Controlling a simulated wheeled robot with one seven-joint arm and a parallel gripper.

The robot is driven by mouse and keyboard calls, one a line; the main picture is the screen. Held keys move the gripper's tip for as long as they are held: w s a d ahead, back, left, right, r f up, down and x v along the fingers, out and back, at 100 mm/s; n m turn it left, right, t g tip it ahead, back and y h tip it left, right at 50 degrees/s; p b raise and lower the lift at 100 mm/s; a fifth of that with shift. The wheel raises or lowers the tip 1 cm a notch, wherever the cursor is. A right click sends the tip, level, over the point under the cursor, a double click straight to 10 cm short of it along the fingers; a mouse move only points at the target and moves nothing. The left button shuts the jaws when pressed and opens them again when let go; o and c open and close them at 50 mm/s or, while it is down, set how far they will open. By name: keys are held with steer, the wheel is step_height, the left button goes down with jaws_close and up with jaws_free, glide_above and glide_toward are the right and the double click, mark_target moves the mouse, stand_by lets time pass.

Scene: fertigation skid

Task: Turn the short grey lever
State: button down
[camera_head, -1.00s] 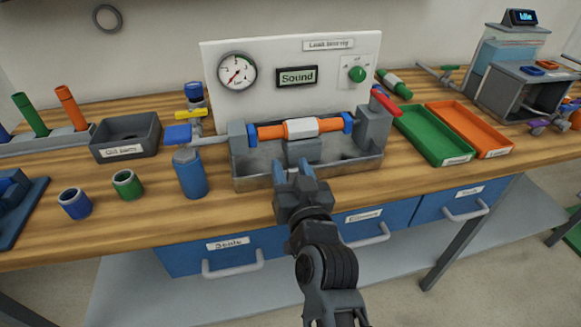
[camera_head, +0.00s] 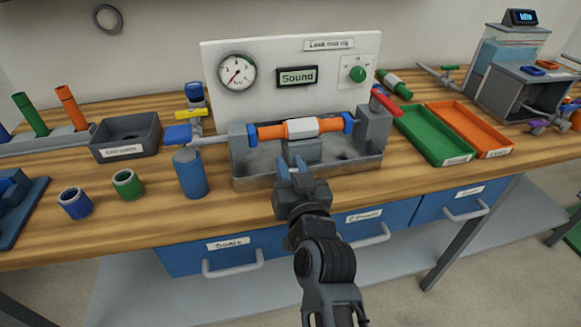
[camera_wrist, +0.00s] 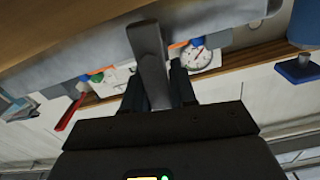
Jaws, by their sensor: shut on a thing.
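The short grey lever (camera_wrist: 153,65) shows in the wrist view, running from the front of the grey trough down between my fingers. My gripper (camera_wrist: 157,88) is shut on it, with one dark finger on each side. The lever is mostly hidden there behind my fingers. An orange pipe with a white middle section (camera_head: 302,128) is held across the rig above the trough.
A red handle (camera_head: 386,101) is at the rig's right end. A blue cup-like post (camera_head: 190,173) and blue (camera_head: 75,203) and green (camera_head: 127,184) rings stand to the left. Green (camera_head: 437,137) and orange (camera_head: 470,130) trays lie right. The panel behind has a gauge (camera_head: 237,71) and reads "Sound".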

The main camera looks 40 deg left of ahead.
steer(key=shift+w+d+m, duration=0.15)
steer(key=shift+d+m, duration=0.05)
steer(key=shift+m, duration=0.6)
steer(key=c, duration=1)
jaws_free()
steer(key=shift+f, duration=0.1)
steer(key=v, duration=0.7)
steer(key=shift+s+d+b, duration=0.25)
steer(key=shift+s+b, duration=0.05)
